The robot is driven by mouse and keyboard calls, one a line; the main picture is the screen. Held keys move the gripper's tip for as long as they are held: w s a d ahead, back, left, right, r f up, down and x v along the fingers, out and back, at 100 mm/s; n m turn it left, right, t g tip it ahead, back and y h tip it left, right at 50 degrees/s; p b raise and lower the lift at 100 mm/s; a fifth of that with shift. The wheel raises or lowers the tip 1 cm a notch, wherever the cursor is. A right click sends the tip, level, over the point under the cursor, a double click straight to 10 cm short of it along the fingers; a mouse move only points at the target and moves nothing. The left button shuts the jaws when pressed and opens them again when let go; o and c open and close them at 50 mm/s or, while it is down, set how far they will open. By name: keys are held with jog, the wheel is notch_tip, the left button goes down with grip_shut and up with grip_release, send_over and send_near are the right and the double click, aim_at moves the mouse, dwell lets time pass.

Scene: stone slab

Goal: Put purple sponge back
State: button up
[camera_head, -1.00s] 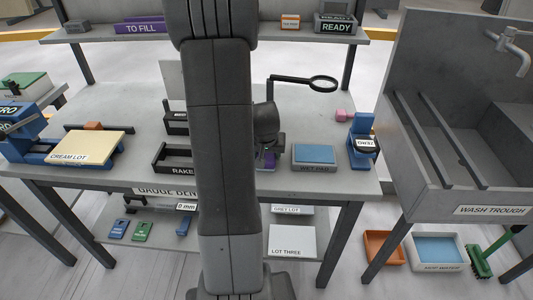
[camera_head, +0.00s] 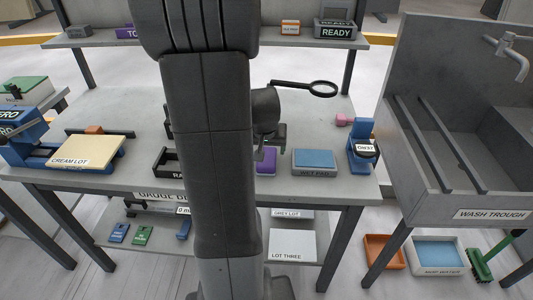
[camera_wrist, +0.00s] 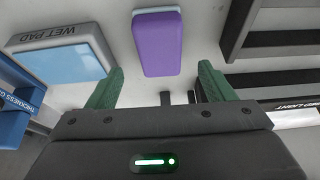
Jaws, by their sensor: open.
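The purple sponge (camera_head: 265,161) lies on the bench, left of the wet pad (camera_head: 314,171) and partly behind my arm. In the wrist view the purple sponge (camera_wrist: 160,45) lies beyond the gap between my fingers, with a pale bluish layer along its far edge. My gripper (camera_head: 273,137) is above the bench near the sponge. In the wrist view my gripper (camera_wrist: 160,70) has its green fingers spread apart with nothing between them. The wet pad, with its blue top, is at upper left there (camera_wrist: 60,55).
A blue gauge (camera_head: 362,146) and a pink item (camera_head: 343,120) stand right of the wet pad. A dark rack (camera_head: 165,162) is to the left, partly hidden by my arm. A magnifier (camera_head: 320,88) stands behind. The wash trough (camera_head: 490,213) is at the right.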

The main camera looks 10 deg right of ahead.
aim_at(267, 157)
jog(key=shift+v, duration=2.5)
jog(key=x, duration=1.2)
jog(key=shift+w+f+b, duration=0.1)
jog(key=shift+f+b, duration=0.15)
jog(key=shift+b, duration=0.1)
jog(key=shift+r, duration=0.25)
jog(key=shift+f, duration=0.1)
